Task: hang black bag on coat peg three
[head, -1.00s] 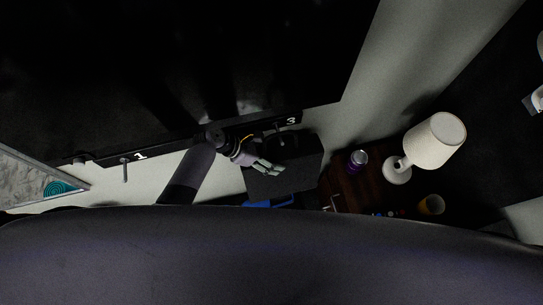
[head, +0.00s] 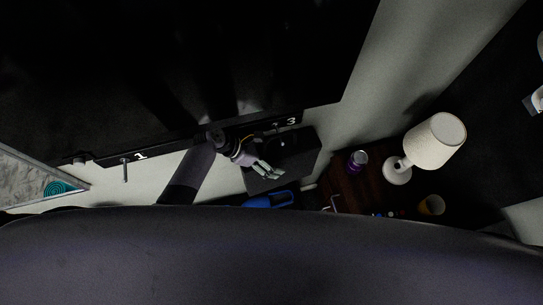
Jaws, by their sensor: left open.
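The black bag (head: 296,165) is at peg three, just below the black peg rail (head: 180,147). The number 3 label (head: 291,121) and its peg (head: 278,127) show above the bag; I cannot tell whether the bag's strap is around the peg. My left gripper (head: 267,170) is open, in front of the left part of the bag; whether its fingers touch the bag is unclear. Peg one (head: 125,170) is bare at the rail's left, near the number 1 label. My right gripper is not in view.
A blue object (head: 268,200) lies below the bag. To the right, a dark wooden surface holds a purple can (head: 357,160), a white lamp (head: 434,140) and a yellow cup (head: 432,204). A teal coil (head: 58,188) is at far left.

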